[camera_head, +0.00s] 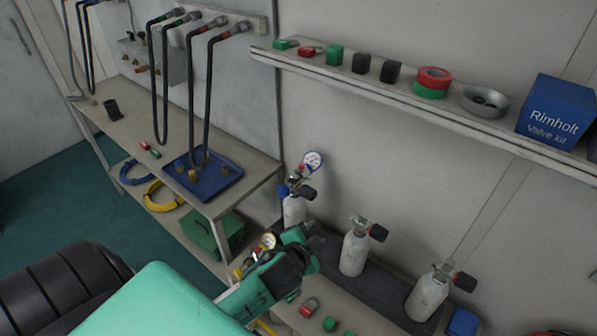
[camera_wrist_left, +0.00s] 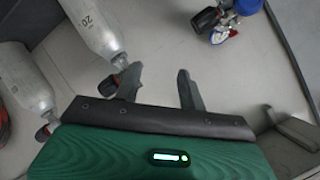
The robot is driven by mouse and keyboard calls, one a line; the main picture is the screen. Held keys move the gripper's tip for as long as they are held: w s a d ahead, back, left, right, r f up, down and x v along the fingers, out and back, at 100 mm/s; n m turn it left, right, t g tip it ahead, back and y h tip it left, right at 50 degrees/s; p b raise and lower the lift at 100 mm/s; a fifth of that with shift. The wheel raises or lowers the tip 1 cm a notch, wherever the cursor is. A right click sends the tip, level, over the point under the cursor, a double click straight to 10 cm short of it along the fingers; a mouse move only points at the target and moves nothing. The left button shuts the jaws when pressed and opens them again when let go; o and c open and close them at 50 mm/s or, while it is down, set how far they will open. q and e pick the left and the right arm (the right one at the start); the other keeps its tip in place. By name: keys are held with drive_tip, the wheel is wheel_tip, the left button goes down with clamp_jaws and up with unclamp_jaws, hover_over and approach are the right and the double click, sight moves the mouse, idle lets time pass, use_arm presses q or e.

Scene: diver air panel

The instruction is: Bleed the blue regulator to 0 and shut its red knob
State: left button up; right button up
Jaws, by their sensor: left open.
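The blue regulator (camera_head: 284,191) sits on the valve of the leftmost white cylinder (camera_head: 295,211) against the wall. Its round white gauge (camera_head: 313,161) stands above it; I cannot read the needle. A dark knob (camera_head: 308,192) shows on its right, and a small red part is near the valve. In the left wrist view the blue regulator (camera_wrist_left: 248,6) is at the top right, cut by the edge, with its gauge (camera_wrist_left: 224,36) below it. My left gripper (camera_head: 312,240) is open and empty, below and in front of that cylinder. My right gripper is out of view.
Two more white cylinders (camera_head: 354,254) (camera_head: 429,295) stand to the right on a dark mat. A yellow regulator with a gauge (camera_head: 268,241) is left of my gripper. A shelf (camera_head: 400,92) with small parts and a blue box (camera_head: 560,112) runs above. A workbench (camera_head: 125,125) stands left.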

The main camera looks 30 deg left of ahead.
use_arm(q)
drive_tip(key=w+d+r+m+t+h, duration=0.4)
drive_tip(key=w+r+m+t+h, duration=0.3)
drive_tip(key=w+r+m, duration=0.5)
drive_tip(key=m+g+y, duration=0.2)
drive_tip(key=m+g, duration=1.5)
drive_tip(key=m, duration=0.9)
approach(301, 165)
drive_tip(key=p+x, duration=0.3)
drive_tip(key=x, duration=0.3)
drive_tip(key=shift+w+d+f, duration=0.1)
drive_tip(key=shift+w+f, duration=0.05)
drive_tip(key=shift+f, duration=0.1)
drive_tip(key=shift+w+d+f, duration=0.1)
drive_tip(key=shift+d+f, duration=0.05)
drive_tip(key=shift+f, duration=0.35)
drive_tip(key=shift+c, duration=0.4)
